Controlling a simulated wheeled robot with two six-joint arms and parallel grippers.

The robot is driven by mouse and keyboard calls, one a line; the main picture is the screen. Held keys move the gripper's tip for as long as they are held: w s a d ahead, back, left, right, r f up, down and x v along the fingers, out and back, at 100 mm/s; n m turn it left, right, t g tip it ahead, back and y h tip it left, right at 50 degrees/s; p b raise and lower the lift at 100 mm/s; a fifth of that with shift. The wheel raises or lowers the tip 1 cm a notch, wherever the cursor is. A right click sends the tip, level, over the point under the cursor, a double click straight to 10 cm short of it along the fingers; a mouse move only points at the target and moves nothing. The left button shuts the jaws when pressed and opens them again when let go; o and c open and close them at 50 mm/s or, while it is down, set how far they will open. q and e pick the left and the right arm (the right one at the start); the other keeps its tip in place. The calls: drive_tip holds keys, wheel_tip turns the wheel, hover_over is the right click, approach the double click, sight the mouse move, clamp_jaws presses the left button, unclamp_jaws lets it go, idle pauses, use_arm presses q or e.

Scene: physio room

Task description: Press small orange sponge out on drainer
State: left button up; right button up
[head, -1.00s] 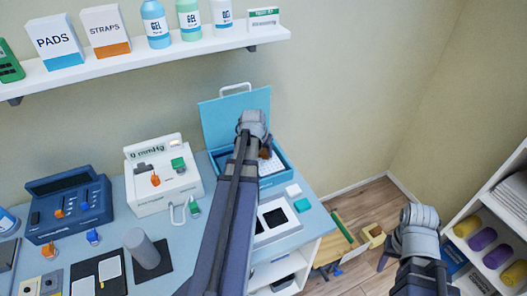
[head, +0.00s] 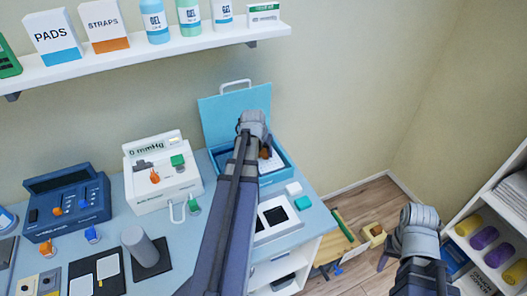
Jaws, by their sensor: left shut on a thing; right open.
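A blue case (head: 234,116) with its lid up stands at the back right of the table. A pale drainer (head: 277,163) with small dark holes shows inside it. My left gripper (head: 265,151) reaches down into the case, largely hidden behind its own wrist. A small orange-brown bit, the orange sponge (head: 264,154), shows at its fingers; the gripper is shut on it. Whether the sponge touches the drainer cannot be told.
A white pressure device (head: 160,190) and a dark blue device (head: 68,212) stand left of my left arm. A shelf (head: 150,57) with bottles and boxes hangs above. A rack (head: 500,215) stands at the right.

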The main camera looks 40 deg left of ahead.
use_arm(q)
drive_tip(key=shift+f+b, duration=0.5)
idle(1.3)
drive_tip(key=shift+r, duration=0.1)
wheel_tip(320, 180, up, 7)
drive_tip(key=p, duration=0.7)
idle(0.7)
